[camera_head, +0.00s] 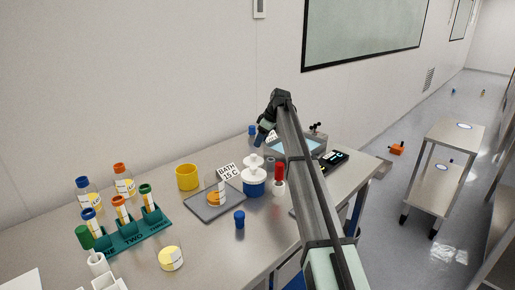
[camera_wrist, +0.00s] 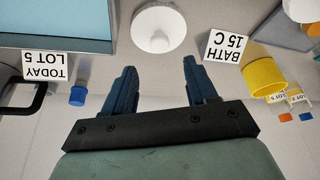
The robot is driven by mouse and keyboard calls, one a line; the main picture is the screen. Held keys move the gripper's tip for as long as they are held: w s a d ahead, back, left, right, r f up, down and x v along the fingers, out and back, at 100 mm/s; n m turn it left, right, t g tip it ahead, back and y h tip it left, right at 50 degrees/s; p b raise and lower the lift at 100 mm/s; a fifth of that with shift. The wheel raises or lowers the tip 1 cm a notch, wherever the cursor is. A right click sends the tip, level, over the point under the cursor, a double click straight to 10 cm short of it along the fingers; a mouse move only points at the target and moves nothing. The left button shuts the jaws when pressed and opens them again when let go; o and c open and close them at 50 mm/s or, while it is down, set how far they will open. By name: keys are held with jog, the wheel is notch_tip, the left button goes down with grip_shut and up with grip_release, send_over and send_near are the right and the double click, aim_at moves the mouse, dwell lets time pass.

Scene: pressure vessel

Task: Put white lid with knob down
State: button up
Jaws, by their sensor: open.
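The white lid with knob (camera_head: 254,162) shows in the head view on top of a white and blue vessel (camera_head: 254,187) on the bench. In the wrist view the lid (camera_wrist: 158,22) is a white disc at the top middle, its knob towards the camera. I cannot tell whether it is fully seated. My gripper (camera_head: 263,136) is beyond the lid in the head view. In the wrist view its two dark blue fingers (camera_wrist: 160,72) are apart with nothing between them, and the lid lies beyond the fingertips, clear of them.
A BATH 15 C sign (camera_head: 228,172), grey tray (camera_head: 213,207) and yellow cup (camera_head: 187,177) are left of the vessel. A red-capped tube (camera_head: 279,173) stands close on its right, with a blue-capped item (camera_head: 239,218) in front. A water bath (camera_head: 298,145) is behind my arm.

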jog(key=shift+v, duration=1.7)
